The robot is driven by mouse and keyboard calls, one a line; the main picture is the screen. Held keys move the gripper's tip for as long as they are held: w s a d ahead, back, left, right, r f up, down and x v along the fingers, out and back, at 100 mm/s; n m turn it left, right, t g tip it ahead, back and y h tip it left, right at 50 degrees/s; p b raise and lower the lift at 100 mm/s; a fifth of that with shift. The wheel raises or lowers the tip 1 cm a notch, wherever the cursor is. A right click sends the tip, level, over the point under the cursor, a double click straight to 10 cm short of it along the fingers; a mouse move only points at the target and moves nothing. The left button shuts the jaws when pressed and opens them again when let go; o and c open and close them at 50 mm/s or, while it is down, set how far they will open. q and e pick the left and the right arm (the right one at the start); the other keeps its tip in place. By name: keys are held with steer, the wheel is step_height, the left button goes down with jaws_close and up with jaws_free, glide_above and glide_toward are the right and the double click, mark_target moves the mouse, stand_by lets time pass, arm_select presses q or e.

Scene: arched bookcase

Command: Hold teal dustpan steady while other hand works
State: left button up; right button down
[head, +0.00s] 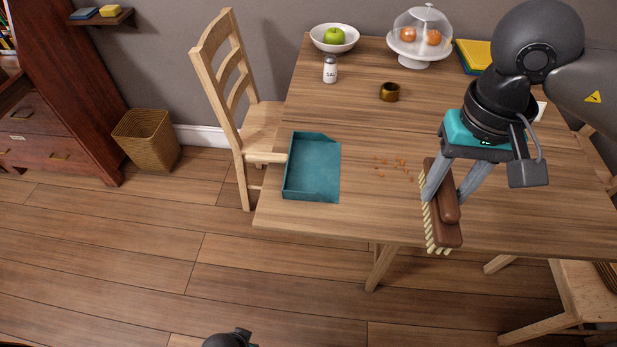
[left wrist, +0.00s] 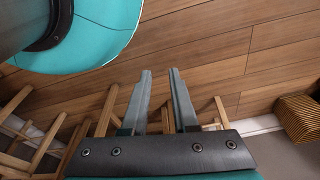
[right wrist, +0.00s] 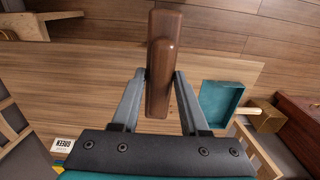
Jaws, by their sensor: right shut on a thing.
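The teal dustpan (head: 313,170) lies on the table's left end, and it also shows in the right wrist view (right wrist: 222,102). No gripper touches it. My right gripper (head: 442,200) is shut on a brown wooden brush (head: 445,222) with pale bristles. It holds the brush by the table's front edge, right of a scatter of orange crumbs (head: 393,166). In the right wrist view the brush (right wrist: 161,65) stands between the fingers. My left gripper (left wrist: 158,88) is open and empty in the left wrist view, above the floor. Only a bit of my left arm shows low in the head view.
On the table (head: 340,105) stand a bowl with a green apple (head: 334,37), a salt shaker (head: 330,69), a small brown cup (head: 389,92) and a domed cake stand (head: 420,40). A chair (head: 240,110) stands close at the left, near a wicker basket (head: 146,140).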

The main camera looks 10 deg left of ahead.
arm_select(q)
steer(key=w+d+r+t+b, duration=0.1)
steer(key=w+r+b, duration=0.3)
steer(key=w+b, duration=0.3)
steer(key=b, duration=0.3)
steer(key=shift+r, duration=0.35)
steer(key=shift+w, duration=0.1)
